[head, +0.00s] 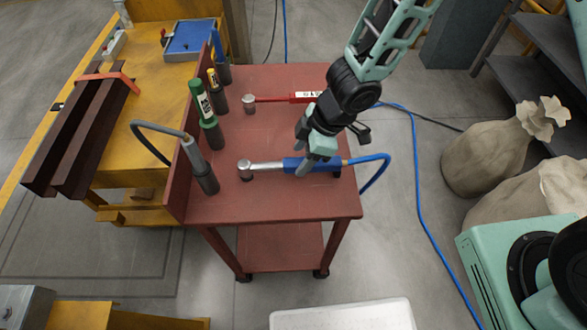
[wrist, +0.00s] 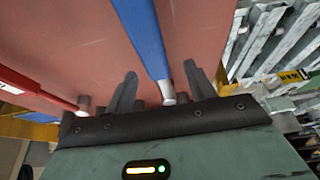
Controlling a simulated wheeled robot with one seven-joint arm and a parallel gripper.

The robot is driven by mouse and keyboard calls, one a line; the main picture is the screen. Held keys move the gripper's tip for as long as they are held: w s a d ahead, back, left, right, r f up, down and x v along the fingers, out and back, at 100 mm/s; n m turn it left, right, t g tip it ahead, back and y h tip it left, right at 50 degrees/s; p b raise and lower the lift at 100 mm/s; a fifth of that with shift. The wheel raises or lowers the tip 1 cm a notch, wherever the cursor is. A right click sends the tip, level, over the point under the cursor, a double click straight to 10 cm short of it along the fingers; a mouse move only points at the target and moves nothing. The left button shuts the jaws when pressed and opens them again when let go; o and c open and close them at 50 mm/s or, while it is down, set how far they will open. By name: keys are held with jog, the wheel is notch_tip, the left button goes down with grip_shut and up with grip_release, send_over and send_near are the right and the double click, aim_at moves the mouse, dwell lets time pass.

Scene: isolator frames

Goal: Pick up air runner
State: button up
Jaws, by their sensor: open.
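The air runner, a tool with a blue handle (head: 296,164), a silver neck and a round silver head, lies across the red cart top, its head to the left. A blue hose (head: 375,178) leaves its right end. My gripper (head: 308,164) is over the handle and hides part of it. In the wrist view the blue handle (wrist: 147,38) runs between my two open fingers (wrist: 158,80), with a gap on each side. The jaws are not closed on it. I cannot tell how far the fingertips are above the cart top.
A red-handled tool (head: 300,97) lies behind on the cart (head: 275,205). Several upright tools, one green (head: 202,100) and one grey with a hose (head: 195,160), stand along the cart's left wall. The cart's front is clear. Sacks (head: 490,150) stand at right.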

aim_at(295, 161)
jog(key=b+x, duration=0.1)
jog(key=x, duration=0.2)
jog(key=b+x, duration=0.1)
jog(key=x, duration=0.1)
jog(key=shift+w+f+b, duration=0.1)
jog(key=shift+w+b, duration=0.15)
jog(key=shift+b, duration=0.1)
jog(key=c, duration=1)
grip_shut()
jog(key=shift+r, duration=0.2)
